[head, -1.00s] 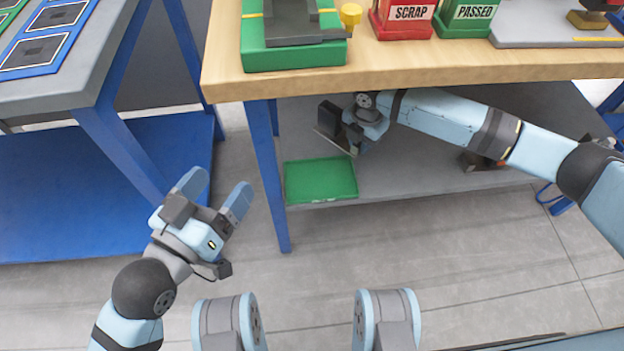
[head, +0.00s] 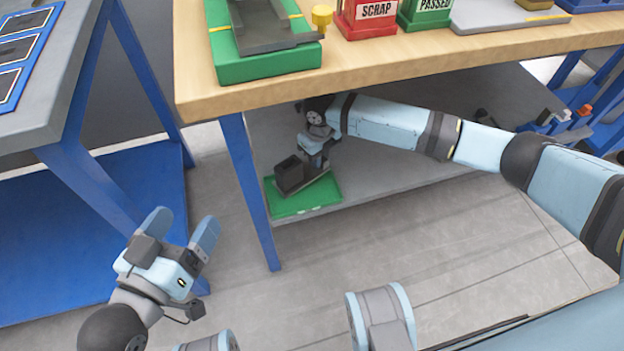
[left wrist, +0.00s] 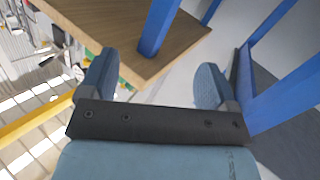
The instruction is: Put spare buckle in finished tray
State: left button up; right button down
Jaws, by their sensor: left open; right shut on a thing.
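A dark grey, box-like part, which I take as the spare buckle (head: 289,174), is held by my right gripper (head: 312,163). It is over the left part of the green finished tray (head: 325,194) on the grey lower shelf. I cannot tell whether it touches the tray floor. The right fingers are partly hidden by the wrist and the part. My left gripper (head: 182,232) is open and empty, away from the shelf at lower left; its spread fingers also show in the left wrist view (left wrist: 155,80).
The wooden bench top (head: 400,72) overhangs the lower shelf (head: 400,172). A blue bench leg (head: 248,190) stands just left of the tray. On top are a green fixture (head: 262,62), a red SCRAP bin (head: 372,18) and a green PASSED bin (head: 425,10). A blue-framed table (head: 60,110) is at left.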

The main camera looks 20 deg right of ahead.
jog(key=shift+f, duration=0.95)
jog(key=shift+f+b, duration=0.4)
jog(key=shift+f, duration=0.05)
notch_tip(320, 180, down, 3)
jog(key=shift+f+b, duration=0.15)
jog(key=shift+b, duration=0.7)
jog(key=shift+f, duration=0.15)
pick_arm(q)
jog(key=shift+w+a+f+m+t, duration=0.2)
jog(key=shift+w+a+m+t, duration=0.15)
jog(key=shift+w+m, duration=0.45)
jog(key=shift+s, duration=0.15)
pick_arm(e)
jog(key=c, duration=1.2)
grip_release()
jog(key=shift+c, duration=0.2)
